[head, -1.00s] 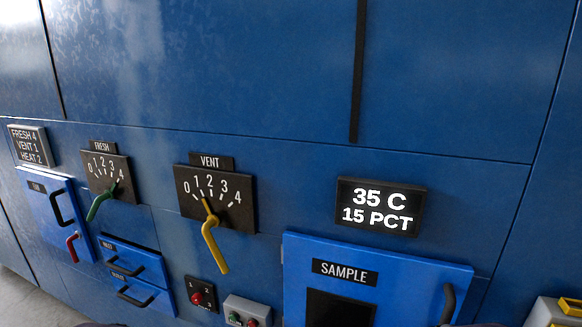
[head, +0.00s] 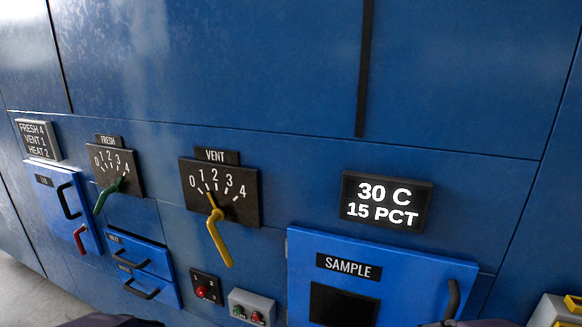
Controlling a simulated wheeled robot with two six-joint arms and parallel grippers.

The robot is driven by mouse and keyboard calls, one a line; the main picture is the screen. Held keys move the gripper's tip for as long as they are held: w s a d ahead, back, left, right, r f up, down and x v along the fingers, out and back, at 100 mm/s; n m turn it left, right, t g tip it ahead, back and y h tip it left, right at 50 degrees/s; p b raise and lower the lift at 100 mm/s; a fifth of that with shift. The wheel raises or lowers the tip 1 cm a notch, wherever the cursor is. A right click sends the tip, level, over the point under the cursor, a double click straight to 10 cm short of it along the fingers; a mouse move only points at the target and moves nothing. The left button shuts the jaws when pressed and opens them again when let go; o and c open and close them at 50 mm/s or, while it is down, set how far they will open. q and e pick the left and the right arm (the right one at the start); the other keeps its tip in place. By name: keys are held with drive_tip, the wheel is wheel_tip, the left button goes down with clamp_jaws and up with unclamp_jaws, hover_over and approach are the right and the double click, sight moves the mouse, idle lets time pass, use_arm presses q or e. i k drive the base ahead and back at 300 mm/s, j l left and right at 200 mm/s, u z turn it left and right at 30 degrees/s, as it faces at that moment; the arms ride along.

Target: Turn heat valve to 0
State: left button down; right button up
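No dial labelled HEAT shows in the head view. A small status display (head: 38,140) at the left reads FRESH 4, VENT 1, HEAT 2. A larger display (head: 386,202) at the right reads 30 C and 15 PCT. The FRESH dial (head: 100,173) has a green lever (head: 107,194) with its pointer near 4. The VENT dial (head: 245,208) has a yellow lever (head: 219,240) with its pointer at about 1. Dark purple parts of my arms just enter at the bottom edge, left and right. Neither gripper's fingers show.
A blue SAMPLE door (head: 450,268) with a dark handle is at the lower right. A red button box (head: 206,287) and a grey button box (head: 250,306) sit low in the middle. A blue door (head: 62,205) and two drawers (head: 140,270) are at the left. Bare floor (head: 25,285) shows lower left.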

sight(202, 291)
drive_tip(key=i+j+u, duration=0.1)
drive_tip(key=u, duration=0.3)
drive_tip(key=i+j+u, duration=0.1)
drive_tip(key=j+u, duration=0.3)
drive_tip(key=i+u, duration=0.15)
drive_tip(key=u, duration=0.25)
drive_tip(key=i+j+u, duration=0.15)
drive_tip(key=u, duration=0.25)
